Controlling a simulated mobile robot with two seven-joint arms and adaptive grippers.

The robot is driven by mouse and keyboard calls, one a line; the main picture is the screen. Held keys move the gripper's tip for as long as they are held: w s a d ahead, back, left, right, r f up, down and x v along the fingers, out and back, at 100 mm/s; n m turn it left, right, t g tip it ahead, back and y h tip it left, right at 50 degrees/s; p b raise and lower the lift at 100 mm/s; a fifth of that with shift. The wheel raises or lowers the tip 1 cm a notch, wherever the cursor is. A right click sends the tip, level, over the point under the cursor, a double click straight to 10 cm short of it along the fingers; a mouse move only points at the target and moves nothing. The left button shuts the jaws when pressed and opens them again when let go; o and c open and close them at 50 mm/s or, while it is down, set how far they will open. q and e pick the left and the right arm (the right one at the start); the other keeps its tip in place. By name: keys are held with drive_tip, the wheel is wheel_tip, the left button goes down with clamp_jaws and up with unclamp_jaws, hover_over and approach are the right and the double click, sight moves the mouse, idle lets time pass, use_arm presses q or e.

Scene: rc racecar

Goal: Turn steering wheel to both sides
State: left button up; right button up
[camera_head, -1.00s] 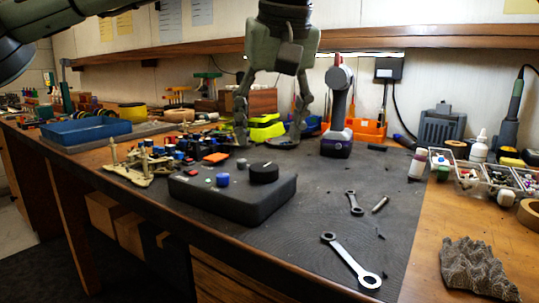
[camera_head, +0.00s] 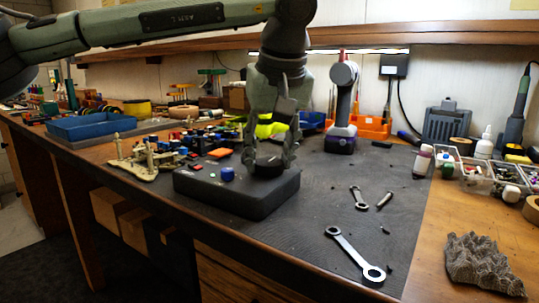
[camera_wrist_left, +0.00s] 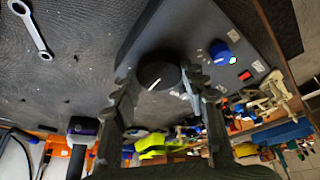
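The steering wheel is the round black knob (camera_head: 268,165) on top of the dark control box (camera_head: 225,196). It also shows in the left wrist view (camera_wrist_left: 158,72). My left gripper (camera_head: 269,160) points down at it, one finger on each side. In the left wrist view the fingertips (camera_wrist_left: 160,78) lie against the knob's edges or very close to them. A white mark shows on the knob's top. A blue knob (camera_head: 227,174) and a red button (camera_wrist_left: 245,76) sit beside it on the box. My right gripper is not in view.
Two wrenches (camera_head: 355,255) lie on the dark mat to the right of the box. A drill (camera_head: 342,105) stands behind, near orange bins. A beige part (camera_head: 145,160) and small colored pieces lie left of the box. A grey rough block (camera_head: 480,264) sits at the front right.

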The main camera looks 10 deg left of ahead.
use_arm(q)
drive_tip(key=c, duration=0.5)
drive_tip(key=shift+c, duration=0.2)
drive_tip(key=shift+m, duration=0.3)
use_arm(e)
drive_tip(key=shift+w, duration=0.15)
use_arm(q)
drive_tip(key=m+h+p, duration=0.1)
drive_tip(key=m+p, duration=0.1)
drive_tip(key=m, duration=0.2)
drive_tip(key=shift+a+h, duration=0.15)
drive_tip(key=shift+h, duration=0.25)
drive_tip(key=m+h, duration=0.1)
drive_tip(key=m, duration=0.1)
drive_tip(key=m+p, duration=0.1)
drive_tip(key=m, duration=0.2)
drive_tip(key=shift+a+h, duration=0.1)
drive_tip(key=shift+h, duration=0.3)
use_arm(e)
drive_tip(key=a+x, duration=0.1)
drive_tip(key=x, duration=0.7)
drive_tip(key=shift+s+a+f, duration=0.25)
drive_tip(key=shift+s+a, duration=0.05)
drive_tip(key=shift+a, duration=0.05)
use_arm(q)
drive_tip(key=shift+p, duration=0.3)
drive_tip(key=shift+f, duration=0.1)
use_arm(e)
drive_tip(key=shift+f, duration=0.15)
